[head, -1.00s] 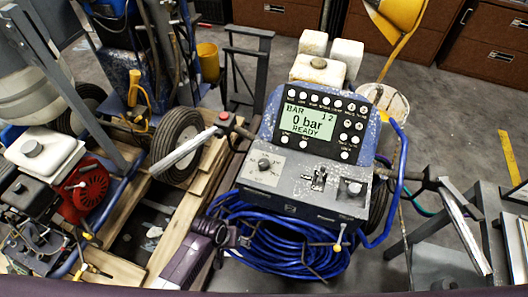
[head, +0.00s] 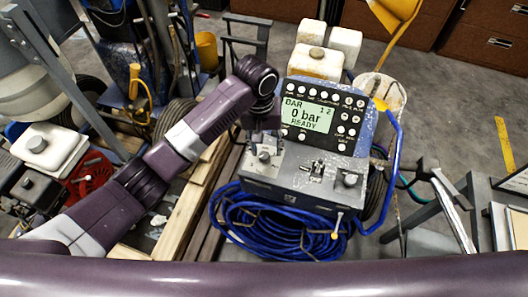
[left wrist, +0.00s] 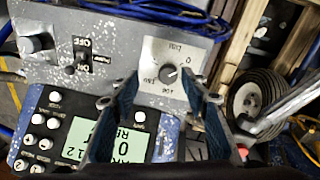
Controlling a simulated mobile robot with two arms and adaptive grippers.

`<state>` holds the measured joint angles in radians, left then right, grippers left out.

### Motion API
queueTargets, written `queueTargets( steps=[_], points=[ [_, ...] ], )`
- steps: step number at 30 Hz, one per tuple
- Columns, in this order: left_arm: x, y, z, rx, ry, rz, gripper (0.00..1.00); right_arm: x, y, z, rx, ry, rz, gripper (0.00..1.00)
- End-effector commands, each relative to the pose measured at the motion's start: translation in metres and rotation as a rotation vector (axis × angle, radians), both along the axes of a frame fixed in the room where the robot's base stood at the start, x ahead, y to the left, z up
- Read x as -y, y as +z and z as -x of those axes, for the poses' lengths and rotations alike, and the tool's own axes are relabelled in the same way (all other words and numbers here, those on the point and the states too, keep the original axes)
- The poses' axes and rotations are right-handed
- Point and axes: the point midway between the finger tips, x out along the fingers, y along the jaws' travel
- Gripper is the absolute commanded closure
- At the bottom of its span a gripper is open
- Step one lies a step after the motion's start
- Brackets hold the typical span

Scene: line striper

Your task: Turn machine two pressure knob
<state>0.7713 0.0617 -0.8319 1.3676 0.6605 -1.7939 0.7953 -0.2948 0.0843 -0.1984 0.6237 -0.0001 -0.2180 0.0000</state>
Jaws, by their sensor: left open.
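The blue-grey machine (head: 262,190) stands in the middle of the head view, its display (head: 306,115) reading "BAR", "0 bar" and "READY". A small round grey knob sits on a light dial plate at the panel's left; the knob (left wrist: 169,74) shows clearly in the left wrist view with a printed scale around it. My left gripper (head: 264,146) hangs pointing down over this plate. In the left wrist view my open fingers (left wrist: 160,84) appear on either side of the knob, with no visible grip on it. Finger contact cannot be told. My right gripper is out of view.
A blue hose coil (head: 275,228) hangs below. Wooden planks (head: 187,212) and a red engine (head: 92,178) lie to the left. A blue handle bar (head: 397,175) rises at the right.

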Motion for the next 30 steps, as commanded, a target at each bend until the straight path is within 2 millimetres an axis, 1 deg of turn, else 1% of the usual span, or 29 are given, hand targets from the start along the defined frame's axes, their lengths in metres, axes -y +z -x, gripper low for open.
queueTargets(
  steps=[1,3,5,7,11,18,21,25,30],
  points=[
    [-0.003,0.007,-0.009,0.001,0.017,-0.022,0.58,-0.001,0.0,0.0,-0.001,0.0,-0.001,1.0],
    [-0.006,0.011,-0.014,-0.003,0.036,-0.041,0.58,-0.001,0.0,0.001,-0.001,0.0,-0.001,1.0],
    [-0.008,0.013,-0.017,-0.005,0.047,-0.05,0.58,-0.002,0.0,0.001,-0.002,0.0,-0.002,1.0],
    [-0.008,0.01,-0.018,-0.008,0.053,-0.055,0.58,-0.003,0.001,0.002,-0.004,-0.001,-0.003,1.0],
    [-0.008,-0.007,-0.018,-0.01,0.053,-0.056,0.58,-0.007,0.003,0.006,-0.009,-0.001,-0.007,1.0],
    [-0.007,-0.046,-0.018,-0.008,0.053,-0.056,0.58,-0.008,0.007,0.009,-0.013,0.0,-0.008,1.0],
    [-0.006,-0.056,-0.018,-0.007,0.052,-0.055,0.58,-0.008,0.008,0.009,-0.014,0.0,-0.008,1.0],
    [-0.006,-0.063,-0.018,-0.005,0.051,-0.054,0.58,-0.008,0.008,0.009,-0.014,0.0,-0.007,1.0],
    [-0.006,-0.063,-0.018,-0.005,0.051,-0.054,0.58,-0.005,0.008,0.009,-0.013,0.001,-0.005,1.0]
  ],
)
